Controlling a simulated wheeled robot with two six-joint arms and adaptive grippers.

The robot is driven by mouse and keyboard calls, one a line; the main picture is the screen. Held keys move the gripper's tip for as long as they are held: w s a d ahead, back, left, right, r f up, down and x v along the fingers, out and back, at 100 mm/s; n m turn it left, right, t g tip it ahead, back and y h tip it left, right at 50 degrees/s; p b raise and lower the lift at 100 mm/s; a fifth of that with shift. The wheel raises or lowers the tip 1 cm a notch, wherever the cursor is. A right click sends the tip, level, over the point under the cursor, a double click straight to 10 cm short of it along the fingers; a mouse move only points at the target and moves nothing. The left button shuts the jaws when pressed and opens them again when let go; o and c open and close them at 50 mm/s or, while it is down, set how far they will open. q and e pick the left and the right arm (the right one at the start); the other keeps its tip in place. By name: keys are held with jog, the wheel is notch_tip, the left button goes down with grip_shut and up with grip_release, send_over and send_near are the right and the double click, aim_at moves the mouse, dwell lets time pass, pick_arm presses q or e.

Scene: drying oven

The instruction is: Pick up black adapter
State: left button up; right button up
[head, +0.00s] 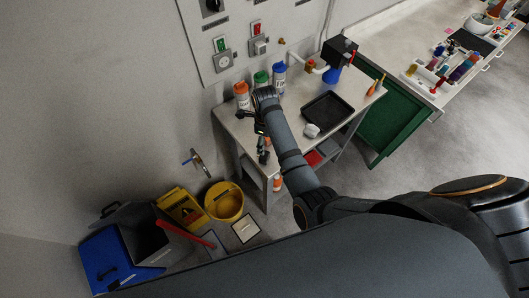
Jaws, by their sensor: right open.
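My right arm comes in from the lower right and reaches over the left end of the grey workbench (232,124). Its gripper (256,124) is small and dark in the head view, open, near the bench's left edge. A small dark object (263,157) lies on the bench just below the gripper; I cannot tell whether it is the black adapter. A black box-shaped item (339,51) stands at the back right of the bench. My left gripper is not in view.
Orange-topped (242,95), green-topped (261,79) and blue-topped (279,78) bottles stand at the bench's back. A black tray (328,111) lies on the right, beside a white lump (311,131). A yellow bucket (225,203) and blue bin (110,262) stand on the floor.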

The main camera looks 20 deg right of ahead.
send_over(265, 155)
jog(key=f, duration=0.4)
jog(key=shift+a+f, duration=0.1)
jog(key=shift+a, duration=0.15)
jog(key=shift+w+f, duration=0.1)
jog(key=shift+f, duration=0.25)
jog(key=shift+w+d+f, duration=0.1)
jog(key=shift+d+f, duration=0.15)
jog(key=shift+f, duration=0.35)
notch_tip(265, 155, down, 4)
jog(key=b, duration=0.4)
jog(key=shift+a+f+b, duration=0.1)
jog(key=shift+f+b, duration=0.15)
jog(key=shift+b, duration=0.05)
jog(key=shift+r, duration=0.1)
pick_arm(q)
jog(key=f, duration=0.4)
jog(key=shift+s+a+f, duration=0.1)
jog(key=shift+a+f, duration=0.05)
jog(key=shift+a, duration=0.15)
pick_arm(e)
jog(key=shift+r, duration=0.1)
jog(key=c, duration=1.3)
jog(key=shift+o, duration=0.2)
